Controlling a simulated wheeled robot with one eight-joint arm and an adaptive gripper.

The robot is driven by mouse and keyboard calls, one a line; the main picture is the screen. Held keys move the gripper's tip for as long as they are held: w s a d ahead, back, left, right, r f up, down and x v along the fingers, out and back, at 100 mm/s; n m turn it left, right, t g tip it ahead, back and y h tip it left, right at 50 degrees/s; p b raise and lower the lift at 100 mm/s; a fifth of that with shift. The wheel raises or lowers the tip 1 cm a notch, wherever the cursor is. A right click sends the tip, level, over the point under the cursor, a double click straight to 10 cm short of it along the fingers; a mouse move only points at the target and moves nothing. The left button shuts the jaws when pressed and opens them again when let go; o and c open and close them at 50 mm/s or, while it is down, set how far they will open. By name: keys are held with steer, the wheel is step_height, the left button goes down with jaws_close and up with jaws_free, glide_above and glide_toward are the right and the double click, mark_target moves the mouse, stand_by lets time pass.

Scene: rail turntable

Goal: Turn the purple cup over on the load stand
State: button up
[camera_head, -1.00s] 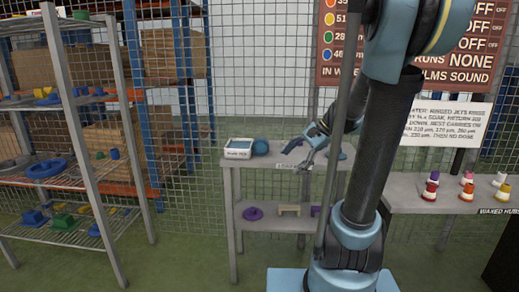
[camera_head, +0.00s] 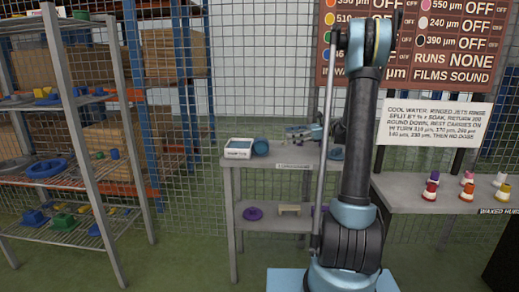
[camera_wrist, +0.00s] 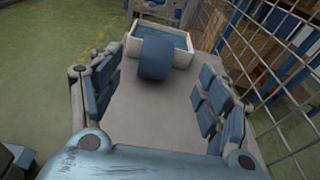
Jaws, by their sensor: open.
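The load stand (camera_head: 229,163) is a grey two-level table with a label on its front edge, left of my arm in the head view. Its grey top (camera_wrist: 150,110) also fills the middle of the wrist view. I cannot make out a purple cup on the top. A blue cylinder-like piece (camera_head: 261,147) is there, beside a white box; in the wrist view it is the dark blue round piece (camera_wrist: 155,60). My gripper (camera_head: 298,132) is over the stand top, right of the blue piece. In the wrist view its fingers (camera_wrist: 158,95) are wide apart and empty.
The white box (camera_head: 238,148) holds something light blue. A purple ring-like piece (camera_head: 253,213) and a beige piece (camera_head: 289,209) are on the lower shelf. Coloured hubs stand on the right table (camera_head: 410,190). Wire mesh (camera_wrist: 280,60) runs close along the stand.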

steer(key=shift+w+f, duration=0.15)
steer(key=shift+w, duration=0.25)
glide_toward(262, 138)
steer(key=a, duration=0.1)
steer(key=a+f, duration=0.1)
steer(key=shift+w+a, duration=0.2)
steer(key=shift+a, duration=0.2)
steer(key=shift+s+a+f, duration=0.1)
steer(key=shift+a+f, duration=0.05)
steer(key=shift+a, duration=0.7)
steer(key=shift+s+a+f, duration=0.1)
steer(key=shift+a+f, duration=0.05)
steer(key=shift+a, duration=0.7)
steer(key=shift+s+a+f, duration=0.1)
steer(key=shift+a+f, duration=0.05)
steer(key=shift+a, duration=0.7)
steer(key=shift+c, duration=0.2)
steer(key=c, duration=1.3)
steer(key=shift+r, duration=0.15)
